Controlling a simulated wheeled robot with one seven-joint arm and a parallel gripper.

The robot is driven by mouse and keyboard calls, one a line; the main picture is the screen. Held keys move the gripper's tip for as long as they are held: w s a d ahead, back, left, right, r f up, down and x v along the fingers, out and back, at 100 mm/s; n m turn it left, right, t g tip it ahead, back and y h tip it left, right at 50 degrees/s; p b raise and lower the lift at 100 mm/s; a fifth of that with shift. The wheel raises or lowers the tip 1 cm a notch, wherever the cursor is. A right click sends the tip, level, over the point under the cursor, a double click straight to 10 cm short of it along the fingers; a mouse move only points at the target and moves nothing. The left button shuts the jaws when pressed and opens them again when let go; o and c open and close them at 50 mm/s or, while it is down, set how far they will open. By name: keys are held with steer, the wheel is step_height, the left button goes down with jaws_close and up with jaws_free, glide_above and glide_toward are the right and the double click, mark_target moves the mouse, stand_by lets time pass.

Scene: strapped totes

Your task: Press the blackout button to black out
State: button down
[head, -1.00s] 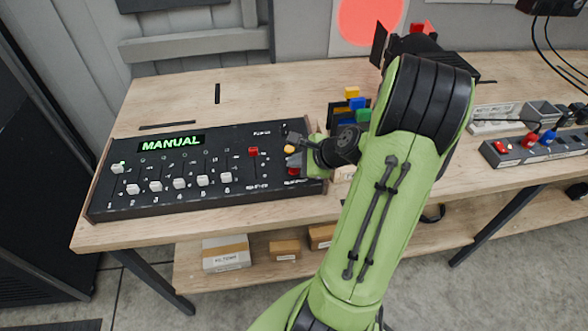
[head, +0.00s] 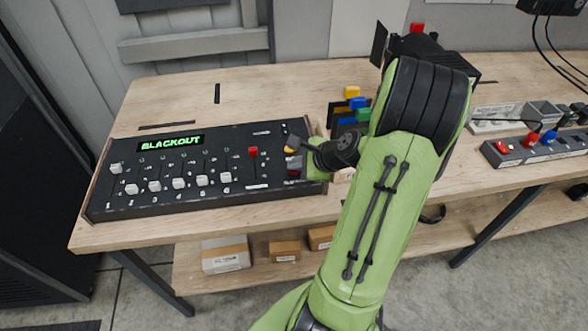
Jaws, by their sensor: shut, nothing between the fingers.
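The black lighting console (head: 130,206) lies on the wooden table. Its display (head: 171,143) reads BLACKOUT in green letters. White faders (head: 180,184) run along its face, and a red fader (head: 253,152) stands to their right. A red button (head: 294,171) shows at the console's right end, partly hidden by my gripper and wrist. My gripper (head: 293,150) is shut and empty, over the right end of the console near this button. I cannot tell whether its tips touch the button. A small yellow-orange part shows beside the tips.
Coloured blocks in a dark holder (head: 352,104) stand behind my wrist. A power strip (head: 535,148) with coloured plugs lies at the right of the table (head: 250,88). Boxes (head: 226,256) sit on the lower shelf. The tabletop behind the console is mostly clear.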

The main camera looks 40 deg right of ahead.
mark_target(296, 172)
stand_by(0.3)
steer(key=shift+r+p, duration=0.75)
steer(key=shift+p, duration=0.15)
step_height(296, 172, up, 5)
steer(key=p, duration=0.5)
steer(key=shift+r, duration=0.15)
